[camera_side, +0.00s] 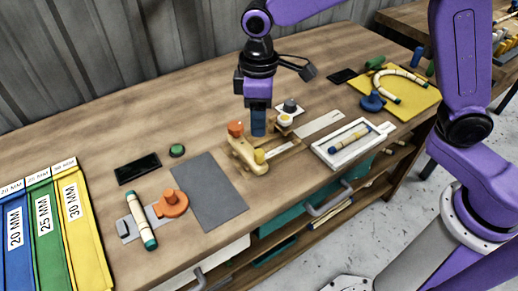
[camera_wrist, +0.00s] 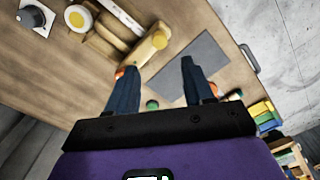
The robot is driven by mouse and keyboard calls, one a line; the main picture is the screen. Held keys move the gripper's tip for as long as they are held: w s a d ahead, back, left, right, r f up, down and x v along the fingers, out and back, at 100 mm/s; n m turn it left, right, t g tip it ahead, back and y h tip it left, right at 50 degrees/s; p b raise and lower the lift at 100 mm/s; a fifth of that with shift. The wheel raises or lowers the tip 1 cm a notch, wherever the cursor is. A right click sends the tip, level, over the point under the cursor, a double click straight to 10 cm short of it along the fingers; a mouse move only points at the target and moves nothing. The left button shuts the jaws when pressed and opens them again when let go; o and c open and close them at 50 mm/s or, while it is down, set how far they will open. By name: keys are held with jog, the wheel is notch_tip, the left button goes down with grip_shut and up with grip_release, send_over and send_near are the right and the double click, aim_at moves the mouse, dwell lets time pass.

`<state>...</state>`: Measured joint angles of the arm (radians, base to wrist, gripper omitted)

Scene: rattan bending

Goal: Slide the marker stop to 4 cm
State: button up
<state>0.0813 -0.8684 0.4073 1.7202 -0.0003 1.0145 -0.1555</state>
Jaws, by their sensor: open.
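A white piece with a yellow centre (camera_side: 285,119) and a grey-black knob (camera_side: 290,105) sit behind the strip. I cannot tell which piece is the marker stop, and no scale marks are readable. My gripper (camera_side: 259,122) points down just behind the jig. In the wrist view its blue fingers (camera_wrist: 158,66) are apart and hold nothing; the jig (camera_wrist: 148,46) lies beyond them.
A grey mat (camera_side: 208,191) lies left of the jig, and a white tray with a rattan piece (camera_side: 324,151) lies right. An orange clamp (camera_side: 171,204) and a green-ended rod (camera_side: 141,223) are at front left. A yellow board (camera_side: 412,101) with a bent rattan is at far right.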

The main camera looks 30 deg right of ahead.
aim_at(259, 152)
notch_tip(259, 152, down, 11)
jog(key=shift+r, duration=0.1)
dwell(0.3)
